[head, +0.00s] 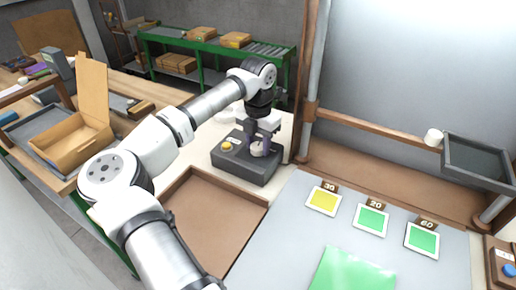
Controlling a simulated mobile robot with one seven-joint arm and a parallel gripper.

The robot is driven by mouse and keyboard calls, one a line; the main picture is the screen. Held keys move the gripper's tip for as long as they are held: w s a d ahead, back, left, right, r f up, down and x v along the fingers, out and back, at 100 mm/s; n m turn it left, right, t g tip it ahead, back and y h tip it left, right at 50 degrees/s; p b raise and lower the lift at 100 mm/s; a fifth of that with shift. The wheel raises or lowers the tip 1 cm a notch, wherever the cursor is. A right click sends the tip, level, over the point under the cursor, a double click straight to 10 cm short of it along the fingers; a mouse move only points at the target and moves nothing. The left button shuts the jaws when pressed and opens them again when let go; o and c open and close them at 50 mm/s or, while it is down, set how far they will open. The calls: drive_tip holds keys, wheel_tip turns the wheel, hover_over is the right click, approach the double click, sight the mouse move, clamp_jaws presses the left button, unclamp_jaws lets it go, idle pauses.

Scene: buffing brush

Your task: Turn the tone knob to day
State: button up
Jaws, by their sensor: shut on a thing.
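A dark grey control box (232,165) stands on the white bench top near the picture's middle. A yellow button (226,146) sits on its left part. A pale round knob (257,150) sits on its right part, partly hidden by my gripper. My gripper (258,146) points down over the box and is shut on this knob. No day marking can be read at this size, and the knob's pointer direction cannot be told.
A brown tray (215,203) lies in front of the box. To the right are a yellow card (323,200), green cards (372,219) and a green sheet (350,272). An open cardboard box (75,140) stands at left.

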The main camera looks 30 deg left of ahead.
sight(258, 146)
drive_tip(key=shift+m+b, duration=0.3)
drive_tip(key=shift+m, duration=0.3)
drive_tip(key=o, duration=1)
wheel_tip(258, 146, up, 14)
drive_tip(key=b, duration=0.2)
idle(0.3)
